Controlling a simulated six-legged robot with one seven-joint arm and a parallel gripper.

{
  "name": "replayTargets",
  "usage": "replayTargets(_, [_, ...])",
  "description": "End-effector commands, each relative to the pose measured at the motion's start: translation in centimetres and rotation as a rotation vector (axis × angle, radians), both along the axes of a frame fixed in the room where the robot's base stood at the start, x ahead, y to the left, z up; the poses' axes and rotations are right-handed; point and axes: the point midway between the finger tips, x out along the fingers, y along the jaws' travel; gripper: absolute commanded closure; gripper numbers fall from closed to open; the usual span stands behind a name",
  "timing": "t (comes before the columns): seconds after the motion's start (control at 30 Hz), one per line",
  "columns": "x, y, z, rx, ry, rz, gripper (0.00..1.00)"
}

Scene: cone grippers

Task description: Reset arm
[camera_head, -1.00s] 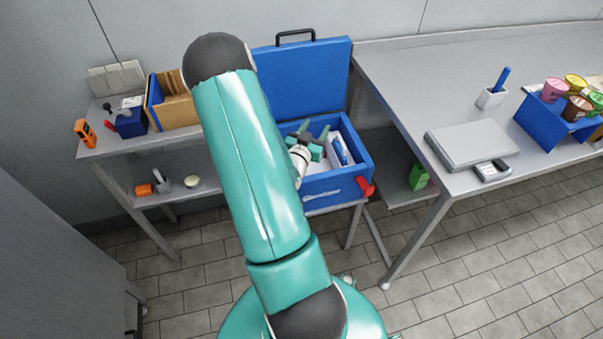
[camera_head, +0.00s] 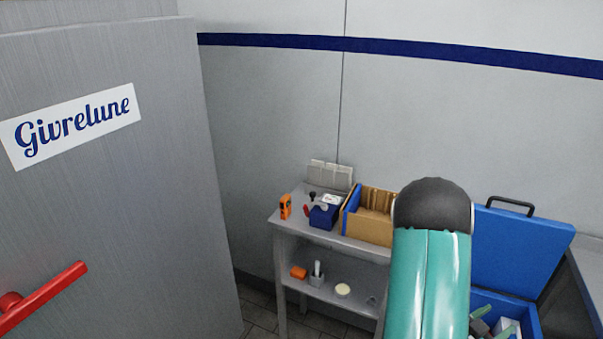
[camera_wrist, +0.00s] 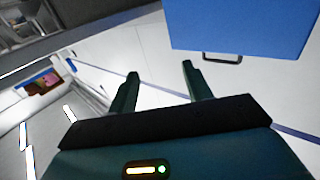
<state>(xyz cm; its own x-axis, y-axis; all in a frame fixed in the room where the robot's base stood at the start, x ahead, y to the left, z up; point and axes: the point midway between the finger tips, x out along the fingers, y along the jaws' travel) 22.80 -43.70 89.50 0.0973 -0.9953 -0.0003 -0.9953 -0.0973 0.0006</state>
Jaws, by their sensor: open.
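My gripper (camera_wrist: 158,82) shows in the wrist view with its two dark green fingers apart and nothing between them. In the head view my teal arm rises at the lower right, and part of my gripper (camera_head: 480,325) shows low at the blue box. The blue box (camera_head: 530,325) has its lid (camera_head: 520,250) raised, with a black handle on top. The lid also shows in the wrist view (camera_wrist: 240,25) at the upper right. A white item lies in the box. My arm hides the box's left part.
A grey shelf unit (camera_head: 285,225) left of the box holds a cardboard box (camera_head: 372,228), a small blue bin (camera_head: 324,217) and an orange device (camera_head: 285,207). A large grey door or cabinet (camera_head: 110,220) with a red handle (camera_head: 45,298) stands at the left.

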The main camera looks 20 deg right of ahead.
Motion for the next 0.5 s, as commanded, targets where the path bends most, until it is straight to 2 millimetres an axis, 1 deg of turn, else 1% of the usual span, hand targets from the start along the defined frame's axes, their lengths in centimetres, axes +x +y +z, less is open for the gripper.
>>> replayTargets(0.07, [0.2,0.0,0.0,0.006,-0.003,0.004,0.50])
replayTargets(0.17, [1.7,0.4,0.2,0.046,-0.027,0.030,0.50])
replayTargets(0.27, [4.7,1.4,0.7,0.139,-0.065,0.092,0.50])
replayTargets(0.33, [7.6,2.7,1.2,0.226,-0.091,0.159,0.50])
replayTargets(0.4, [10.6,4.6,1.9,0.318,-0.108,0.239,0.50])
replayTargets(0.47, [13.0,6.6,2.7,0.392,-0.111,0.312,0.50])
replayTargets(0.5, [14.5,8.0,3.3,0.440,-0.108,0.362,0.50])
